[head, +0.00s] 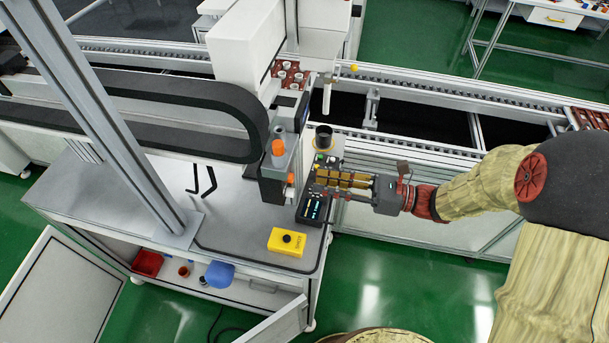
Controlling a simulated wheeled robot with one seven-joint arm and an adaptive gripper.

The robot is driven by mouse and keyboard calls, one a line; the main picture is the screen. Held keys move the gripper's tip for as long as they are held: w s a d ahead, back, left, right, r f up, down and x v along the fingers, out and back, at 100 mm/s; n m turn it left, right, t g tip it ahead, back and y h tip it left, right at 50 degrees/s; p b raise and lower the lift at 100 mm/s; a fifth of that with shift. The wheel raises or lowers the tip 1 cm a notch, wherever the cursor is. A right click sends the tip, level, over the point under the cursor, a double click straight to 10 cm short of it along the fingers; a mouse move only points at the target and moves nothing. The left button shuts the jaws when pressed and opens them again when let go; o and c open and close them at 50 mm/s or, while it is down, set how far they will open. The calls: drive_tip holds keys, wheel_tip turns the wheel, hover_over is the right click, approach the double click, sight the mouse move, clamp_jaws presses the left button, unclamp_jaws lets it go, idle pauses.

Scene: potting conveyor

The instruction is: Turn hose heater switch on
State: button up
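A dark control box (315,207) with a lit blue display sits at the right edge of the grey workbench, with small buttons near its upper end. I cannot pick out the hose heater switch at this size; part of the box is hidden behind my gripper. My gripper (318,179) reaches in from the right, its gold fingers pointing left over the upper part of the box. I cannot tell whether the fingertips touch it or whether the fingers are apart. Nothing is visibly held.
A yellow box with a black button (287,241) sits on the bench front. A dispensing unit with orange caps (278,150) stands left of my gripper, and a black cup (323,137) behind it. Conveyor rails (430,85) run behind. A cabinet door (278,322) hangs open below.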

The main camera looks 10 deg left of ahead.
sight(293, 178)
drive_tip(key=a+b, duration=0.1)
drive_tip(key=a, duration=0.5)
drive_tip(key=shift+w+a, duration=0.15)
drive_tip(key=shift+a, duration=0.15)
drive_tip(key=shift+c, duration=0.7)
clamp_jaws()
